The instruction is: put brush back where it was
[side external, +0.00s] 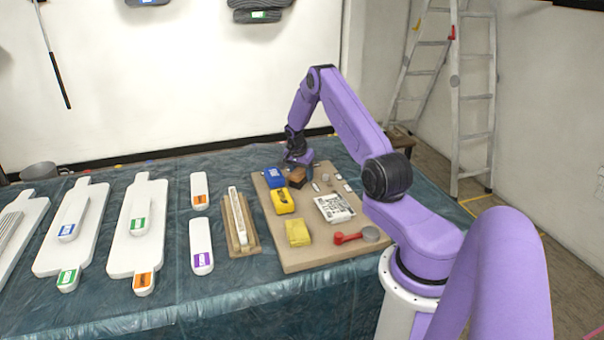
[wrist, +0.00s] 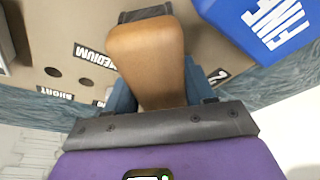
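The brush, with a brown wooden body and dark bristles, shows large in the wrist view (wrist: 147,55) and small near the far left part of the tan board in the side view (side external: 297,177). My gripper (side external: 299,162) is at the brush, pointing down. In the wrist view its blue fingers lie against both sides of the wooden handle, so it looks shut on the brush. The fingertips are mostly hidden behind the handle. I cannot tell whether the brush touches the board (side external: 318,254).
A blue block marked "FINE" (wrist: 265,25) is close beside the brush. A yellow block (side external: 283,201), a yellow cloth (side external: 298,232), a printed card (side external: 335,208) and a red-handled tool (side external: 350,238) lie on the board. White paddles and a long wooden tray (side external: 240,225) are to the left.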

